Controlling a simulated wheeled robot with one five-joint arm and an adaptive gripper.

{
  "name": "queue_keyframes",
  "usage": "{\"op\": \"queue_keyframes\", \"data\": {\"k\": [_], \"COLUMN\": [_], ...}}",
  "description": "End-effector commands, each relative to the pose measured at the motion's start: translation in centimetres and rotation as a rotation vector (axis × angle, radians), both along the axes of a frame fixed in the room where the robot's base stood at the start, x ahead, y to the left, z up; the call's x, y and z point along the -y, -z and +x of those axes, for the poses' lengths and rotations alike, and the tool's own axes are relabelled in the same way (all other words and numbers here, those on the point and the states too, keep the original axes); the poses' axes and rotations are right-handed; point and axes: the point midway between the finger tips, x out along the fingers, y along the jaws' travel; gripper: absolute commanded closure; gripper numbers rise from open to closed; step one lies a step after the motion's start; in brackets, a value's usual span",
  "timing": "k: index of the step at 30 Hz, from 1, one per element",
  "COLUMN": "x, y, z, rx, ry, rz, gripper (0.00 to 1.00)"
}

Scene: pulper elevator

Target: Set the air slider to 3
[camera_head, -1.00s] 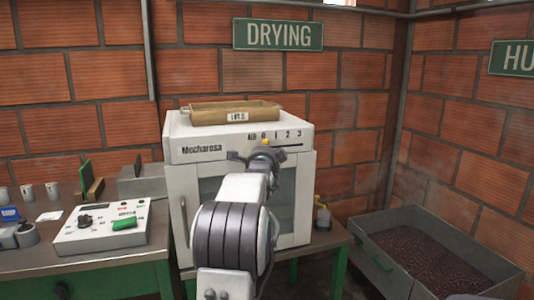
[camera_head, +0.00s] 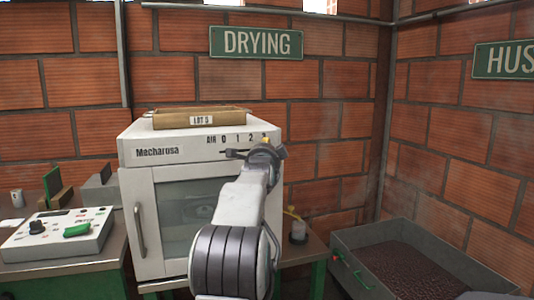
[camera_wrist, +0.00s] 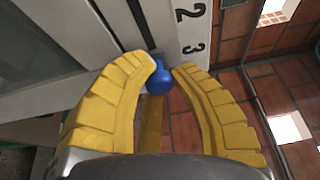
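The white Mecharosa dryer (camera_head: 150,175) has an air scale (camera_head: 237,139) marked 0, 1, 2, 3 along its top front panel. My gripper (camera_head: 268,148) is at the right end of this scale, near the 3, and hides the slider in the head view. In the wrist view the round blue slider knob (camera_wrist: 158,78) sits between the yellow fingertips of my gripper (camera_wrist: 165,72), which close in on both its sides. The printed 3 (camera_wrist: 195,48) is just beside the knob. The exact setting is hard to read from this angle.
A wooden tray labelled LOT 5 (camera_head: 172,121) lies on top of the dryer. A control panel with a green switch (camera_head: 60,236) is on the bench at left. A grey bin of dark beans (camera_head: 350,238) stands at right. A small bottle (camera_head: 298,231) is beside the dryer.

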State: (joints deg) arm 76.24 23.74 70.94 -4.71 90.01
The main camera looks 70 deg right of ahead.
Motion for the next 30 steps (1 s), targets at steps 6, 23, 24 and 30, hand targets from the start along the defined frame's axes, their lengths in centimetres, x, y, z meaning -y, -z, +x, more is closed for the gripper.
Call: {"op": "queue_keyframes", "data": {"k": [6,23,24,30], "x": [0.1,-0.6,-0.9,-3.1], "y": [0.2,-0.1,-0.1,0.0], "z": [-0.2,-0.3,-0.3,-0.9], "rx": [-0.002,0.0,0.0,0.0], "ry": [0.004,0.002,0.002,0.002], "rz": [0.004,-0.001,-0.001,0.0], "gripper": [0.63,0.51,0.51,0.51]}}
